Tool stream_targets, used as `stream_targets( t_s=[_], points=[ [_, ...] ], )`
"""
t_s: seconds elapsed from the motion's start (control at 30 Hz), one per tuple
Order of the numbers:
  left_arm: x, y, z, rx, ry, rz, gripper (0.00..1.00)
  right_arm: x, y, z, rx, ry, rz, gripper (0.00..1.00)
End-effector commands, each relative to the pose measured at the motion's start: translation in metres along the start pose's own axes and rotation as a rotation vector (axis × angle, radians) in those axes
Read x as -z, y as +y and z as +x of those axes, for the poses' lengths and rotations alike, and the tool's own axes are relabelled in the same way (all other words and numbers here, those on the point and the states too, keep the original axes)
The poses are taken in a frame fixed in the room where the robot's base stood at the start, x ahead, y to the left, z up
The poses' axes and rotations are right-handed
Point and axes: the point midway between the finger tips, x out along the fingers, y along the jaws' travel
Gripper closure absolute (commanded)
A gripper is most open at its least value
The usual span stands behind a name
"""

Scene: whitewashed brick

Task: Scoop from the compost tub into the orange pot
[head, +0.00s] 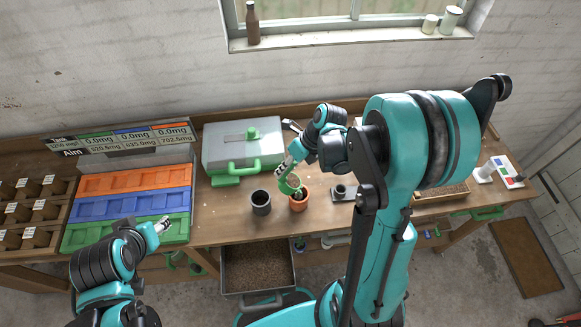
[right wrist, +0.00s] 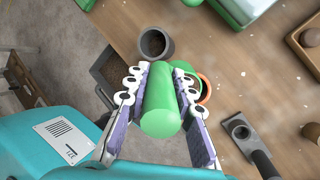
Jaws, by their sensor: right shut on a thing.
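The compost tub (head: 228,281) is a grey bin of brown compost below the bench's front edge; part of it shows in the right wrist view (right wrist: 104,72). The orange pot (head: 298,205) stands on the bench, and its rim shows in the right wrist view (right wrist: 207,88). My right gripper (head: 282,170) is shut on the green handle of the scoop (right wrist: 163,105). The scoop (head: 289,185) is right above the orange pot; whether it holds compost I cannot tell. My left gripper (head: 163,226) is over the green tray's front right; its jaw opening is too small to tell.
A dark grey pot (head: 261,204) stands just left of the orange pot. A grey case with green latches (head: 243,143) is behind it. Coloured trays (head: 125,204) lie left. A small dark tool (right wrist: 238,128) lies right of the orange pot.

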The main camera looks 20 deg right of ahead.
Motion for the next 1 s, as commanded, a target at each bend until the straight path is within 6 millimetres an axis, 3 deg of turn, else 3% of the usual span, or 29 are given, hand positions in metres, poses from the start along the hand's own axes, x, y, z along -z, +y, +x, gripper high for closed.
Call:
stream_targets(
  t_s=[1.0],
  points=[
    [-0.0054, 0.0, 0.0079, 0.0, 0.0, 0.0, 0.55, 0.003, -0.0053, 0.0046, -0.003, -0.002, 0.001, 1.0]
  ],
)
